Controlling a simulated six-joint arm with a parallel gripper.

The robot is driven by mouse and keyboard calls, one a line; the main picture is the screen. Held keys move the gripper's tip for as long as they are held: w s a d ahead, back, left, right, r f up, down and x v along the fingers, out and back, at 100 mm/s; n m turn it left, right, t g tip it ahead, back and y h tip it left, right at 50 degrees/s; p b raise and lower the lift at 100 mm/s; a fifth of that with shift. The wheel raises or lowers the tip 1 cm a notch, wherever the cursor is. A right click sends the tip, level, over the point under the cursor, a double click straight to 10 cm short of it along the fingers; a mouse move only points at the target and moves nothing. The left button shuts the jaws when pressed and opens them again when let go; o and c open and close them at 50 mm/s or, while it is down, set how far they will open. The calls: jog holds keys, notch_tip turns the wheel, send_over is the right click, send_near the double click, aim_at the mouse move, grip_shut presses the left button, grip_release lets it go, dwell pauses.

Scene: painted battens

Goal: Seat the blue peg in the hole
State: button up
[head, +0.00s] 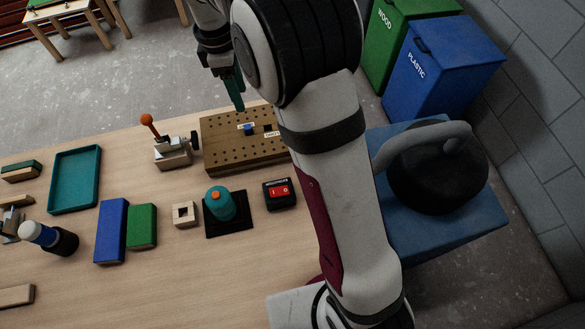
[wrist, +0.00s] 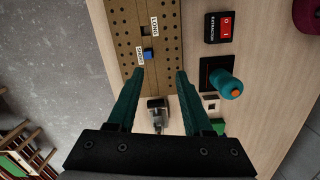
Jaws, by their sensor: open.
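The blue peg (head: 249,130) is a small blue block at the pegboard (head: 222,157), beside a small white label. It also shows in the wrist view (wrist: 148,55), next to one of two labels. I cannot tell how deep it sits in the board. A dark square hole (head: 267,128) lies a little to its right, and it shows above the peg in the wrist view (wrist: 146,31). My gripper (head: 239,107) is above the far edge of the board. In the wrist view its fingers (wrist: 160,72) are apart and empty, with the peg beyond their tips.
A clamp with an orange-knobbed lever (head: 172,150) stands left of the board. A teal, orange-topped object (head: 220,203) and a red switch box (head: 279,193) stand in front. A wooden block with a square opening (head: 185,214), blue block (head: 111,230) and teal tray (head: 75,180) lie left.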

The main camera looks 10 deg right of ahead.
jog(key=s+d+r+m+y, duration=0.1)
jog(key=s+d+r+m, duration=0.15)
jog(key=s+m, duration=0.3)
jog(key=s+d+r+m, duration=0.2)
jog(key=s+r+m, duration=0.15)
jog(key=s, duration=0.35)
jog(key=s+f+m+y, duration=0.1)
jog(key=s+f+m, duration=0.1)
jog(key=s+m, duration=0.4)
jog(key=s+d+f+m, duration=0.1)
jog(key=s+m, duration=0.5)
jog(key=s, duration=0.6)
jog(key=shift+f+y, duration=0.4)
jog(key=shift+f, duration=0.05)
